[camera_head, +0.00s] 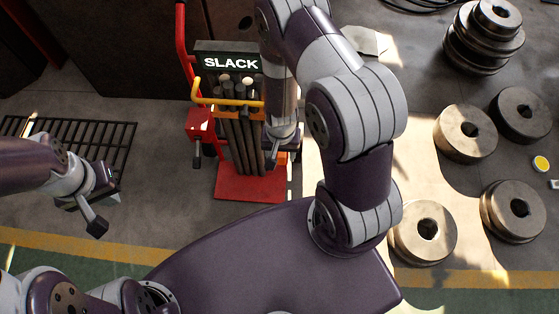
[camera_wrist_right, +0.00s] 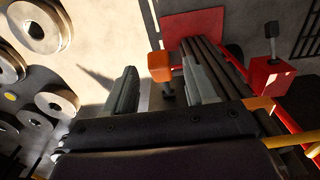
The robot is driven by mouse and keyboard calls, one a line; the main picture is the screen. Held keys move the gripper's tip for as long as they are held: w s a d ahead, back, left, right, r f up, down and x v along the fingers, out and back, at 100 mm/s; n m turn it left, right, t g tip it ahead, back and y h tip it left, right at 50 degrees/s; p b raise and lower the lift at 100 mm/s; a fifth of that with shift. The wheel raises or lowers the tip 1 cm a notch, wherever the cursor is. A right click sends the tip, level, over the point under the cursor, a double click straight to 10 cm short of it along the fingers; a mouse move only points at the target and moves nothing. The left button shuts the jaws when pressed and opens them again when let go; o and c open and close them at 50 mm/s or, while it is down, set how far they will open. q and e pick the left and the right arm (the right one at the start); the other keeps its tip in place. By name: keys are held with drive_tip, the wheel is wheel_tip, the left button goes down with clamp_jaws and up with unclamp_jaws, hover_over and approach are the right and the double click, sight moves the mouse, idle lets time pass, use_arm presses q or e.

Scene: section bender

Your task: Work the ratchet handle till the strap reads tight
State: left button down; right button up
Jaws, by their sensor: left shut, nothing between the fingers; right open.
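A red trolley (camera_head: 250,186) holds a bundle of dark bars (camera_head: 243,145). A sign (camera_head: 230,62) on it reads SLACK. An orange block (camera_wrist_right: 160,67) with a short dark handle (camera_wrist_right: 168,91) is at the trolley's side. My right gripper (camera_head: 276,158) is open beside it. In the right wrist view the handle shows between the fingers, with no clear contact. A red box (camera_head: 200,124) with a dark lever (camera_head: 197,155) is on the trolley's other side. I cannot tell which is the ratchet handle. My left gripper (camera_head: 97,227) is shut and empty, away from the trolley.
A yellow bar (camera_head: 230,102) crosses the front of the bars. Several heavy steel rollers (camera_head: 465,133) stand on the floor at the right. A dark floor grate (camera_head: 112,140) lies at the left. Floor between grate and trolley is clear.

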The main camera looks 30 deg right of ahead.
sight(281, 159)
wheel_tip(281, 159, down, 2)
drive_tip(key=shift+s+f+b, duration=0.2)
drive_tip(key=shift+f+b, duration=0.25)
drive_tip(key=shift+f, duration=0.1)
use_arm(q)
drive_tip(key=shift+s+f, duration=0.1)
drive_tip(key=shift+f, duration=0.7)
use_arm(e)
drive_tip(key=shift+w+f, duration=0.1)
drive_tip(key=shift+f, duration=0.05)
clamp_jaws()
